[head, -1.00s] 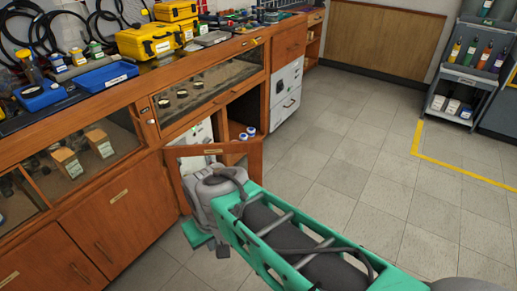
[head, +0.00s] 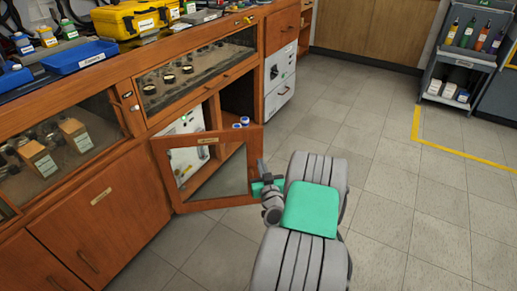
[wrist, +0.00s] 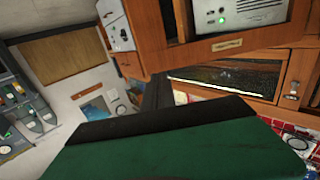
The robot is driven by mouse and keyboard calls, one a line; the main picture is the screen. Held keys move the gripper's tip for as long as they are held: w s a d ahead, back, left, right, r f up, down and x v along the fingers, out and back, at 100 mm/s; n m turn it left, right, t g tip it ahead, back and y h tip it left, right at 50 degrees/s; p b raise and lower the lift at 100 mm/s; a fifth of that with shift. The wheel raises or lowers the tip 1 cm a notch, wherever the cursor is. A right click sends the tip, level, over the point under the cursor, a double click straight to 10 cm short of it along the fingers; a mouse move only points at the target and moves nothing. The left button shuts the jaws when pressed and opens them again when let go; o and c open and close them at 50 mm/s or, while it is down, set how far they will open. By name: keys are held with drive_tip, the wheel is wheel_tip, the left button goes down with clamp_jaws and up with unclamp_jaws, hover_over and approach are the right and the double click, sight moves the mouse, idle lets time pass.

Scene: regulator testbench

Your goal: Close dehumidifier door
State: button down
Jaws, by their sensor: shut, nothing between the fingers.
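The dehumidifier door is a wooden frame with a glass pane and a small label on its top rail (head: 208,141). It stands swung open from the cabinet, low in the middle of the head view. Its labelled rail and glass also show in the wrist view (wrist: 262,40). The white dehumidifier unit (head: 186,128) shows in the compartment behind it. My gripper (head: 261,180) is shut and empty, at the door's right edge. I cannot tell whether it touches the door. My green and grey arm hides part of the floor beside it.
The wooden bench (head: 113,200) runs along the left, with a yellow case (head: 130,18) and a blue tray (head: 80,57) on top. Blue-capped containers (head: 241,122) stand in the open compartment. The tiled floor (head: 390,180) to the right is clear. A grey cart (head: 467,60) stands far right.

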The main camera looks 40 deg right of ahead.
sight(257, 136)
drive_tip(key=shift+h, duration=0.3)
drive_tip(key=x, duration=0.9)
drive_tip(key=d+p+x, duration=0.1)
drive_tip(key=x, duration=0.3)
drive_tip(key=shift+d+f, duration=0.15)
drive_tip(key=shift+d, duration=0.15)
